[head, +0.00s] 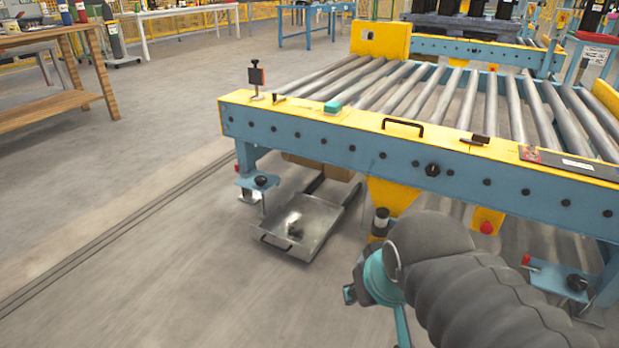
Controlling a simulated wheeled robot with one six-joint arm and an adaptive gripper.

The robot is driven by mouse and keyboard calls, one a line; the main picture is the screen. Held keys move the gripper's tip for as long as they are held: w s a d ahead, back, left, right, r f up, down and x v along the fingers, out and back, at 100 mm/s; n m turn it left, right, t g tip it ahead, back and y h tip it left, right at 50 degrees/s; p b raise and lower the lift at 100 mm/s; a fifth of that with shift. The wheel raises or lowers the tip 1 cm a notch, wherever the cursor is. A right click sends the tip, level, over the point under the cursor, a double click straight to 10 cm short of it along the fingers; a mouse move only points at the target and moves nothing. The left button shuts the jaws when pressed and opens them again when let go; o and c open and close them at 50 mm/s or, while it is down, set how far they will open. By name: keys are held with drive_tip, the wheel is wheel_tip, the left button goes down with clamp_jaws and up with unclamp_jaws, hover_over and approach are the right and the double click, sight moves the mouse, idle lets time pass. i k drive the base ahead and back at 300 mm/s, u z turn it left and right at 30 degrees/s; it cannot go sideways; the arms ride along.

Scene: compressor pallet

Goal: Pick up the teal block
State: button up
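The teal block (333,107) is small and lies on the yellow top edge of the roller conveyor (350,119), left of the black handle. Part of my arm shows at the lower right, grey and ribbed with a teal band. It is in front of the conveyor and below the block in the picture, well apart from it. My gripper's fingers do not show clearly; the arm's end runs out of the bottom of the picture.
A black handle (402,126), a dark small part (474,140) and a dark upright fitting (256,78) stand on the yellow edge. A metal tray (312,217) sits low under the conveyor's left side. The floor at left is clear; a wooden bench (42,107) stands farther back.

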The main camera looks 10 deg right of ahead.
sight(333, 108)
drive_tip(key=z, duration=0.4)
drive_tip(key=i, duration=1.65)
drive_tip(key=u, duration=0.2)
